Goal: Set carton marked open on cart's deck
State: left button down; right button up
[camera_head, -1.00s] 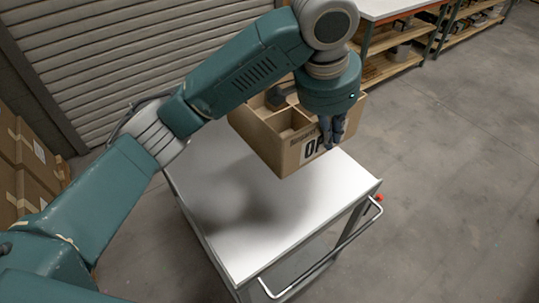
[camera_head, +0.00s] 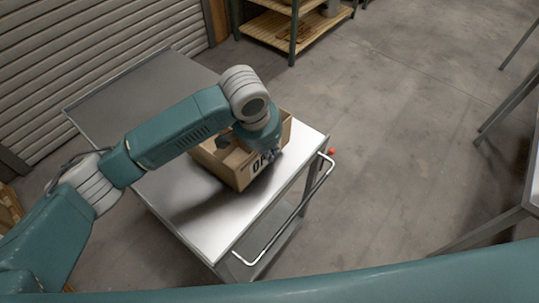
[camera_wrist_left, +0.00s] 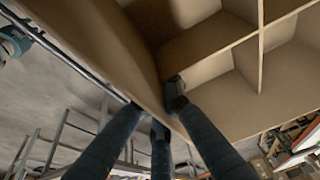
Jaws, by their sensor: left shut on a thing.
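The carton (camera_head: 232,171) is a brown open-topped box with inner dividers and partly covered dark lettering on its front; only the first letters show. It is over the right part of the cart's deck (camera_head: 213,228), a flat light metal top. I cannot tell whether its underside touches the deck. My left gripper (camera_head: 268,171) is shut on the carton's front wall, and its arm hides part of the box. In the left wrist view, the dark fingers (camera_wrist_left: 172,105) pinch the wall, with the divided inside of the carton (camera_wrist_left: 205,50) beside them.
The cart has a push handle (camera_head: 302,216) on its right side. A ribbed shutter (camera_head: 60,75) stands behind the cart at left. Wooden shelving (camera_head: 280,22) is at the top, and a metal frame (camera_head: 500,215) is at right. The floor between is clear.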

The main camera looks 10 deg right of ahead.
pick_arm(q)
notch_tip(320, 180, down, 3)
jog(key=shift+r, duration=0.1)
pick_arm(e)
jog(key=shift+s+r, duration=0.1)
jog(key=shift+r, duration=0.1)
pick_arm(q)
jog(key=c, duration=1.9)
grip_release()
pick_arm(e)
jog(key=shift+a, duration=0.25)
pick_arm(q)
jog(key=shift+a+r, duration=0.1)
jog(key=shift+r, duration=0.4)
jog(key=b+v, duration=0.1)
jog(key=v, duration=1)
pick_arm(e)
jog(key=shift+d+f, duration=0.2)
jog(key=shift+f, duration=0.45)
